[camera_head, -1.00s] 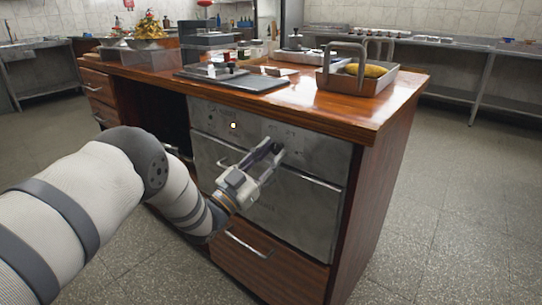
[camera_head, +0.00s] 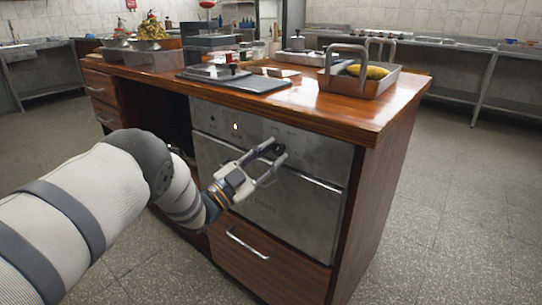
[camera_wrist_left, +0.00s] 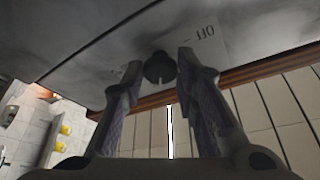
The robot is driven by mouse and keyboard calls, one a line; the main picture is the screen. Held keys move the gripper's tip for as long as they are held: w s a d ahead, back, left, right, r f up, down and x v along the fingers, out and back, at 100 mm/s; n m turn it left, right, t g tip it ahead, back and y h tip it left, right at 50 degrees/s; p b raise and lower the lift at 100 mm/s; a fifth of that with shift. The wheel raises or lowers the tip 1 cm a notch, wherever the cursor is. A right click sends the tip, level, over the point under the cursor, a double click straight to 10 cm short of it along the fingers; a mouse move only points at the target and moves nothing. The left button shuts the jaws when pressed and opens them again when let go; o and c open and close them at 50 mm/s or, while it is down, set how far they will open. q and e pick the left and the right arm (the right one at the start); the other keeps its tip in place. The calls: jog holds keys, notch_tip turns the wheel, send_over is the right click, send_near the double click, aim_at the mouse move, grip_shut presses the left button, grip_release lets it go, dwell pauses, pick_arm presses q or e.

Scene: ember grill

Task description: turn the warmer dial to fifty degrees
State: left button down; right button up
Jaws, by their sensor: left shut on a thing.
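The warmer dial is a small dark round knob (camera_wrist_left: 158,67) in the left wrist view, on the grey metal front panel (camera_head: 315,151) of the warmer. An OFF mark (camera_wrist_left: 203,32) is printed on the panel beside it and looks upside down there. My left gripper (camera_head: 274,151) reaches the upper panel and is shut on the dial, with one finger on each side of it. In the head view the fingers hide most of the dial. The scale figures are too small to read, so I cannot tell its setting. My right gripper is not in view.
A bar handle (camera_head: 315,181) runs below the panel, and a wooden drawer (camera_head: 262,262) lies under the warmer door. A metal tray (camera_head: 355,84) stands on the wooden counter above. Floor to the right is clear.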

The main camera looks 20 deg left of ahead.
pick_arm(q)
jog(key=shift+r, duration=0.1)
jog(key=c, duration=1.3)
grip_release()
jog(key=v, duration=1.2)
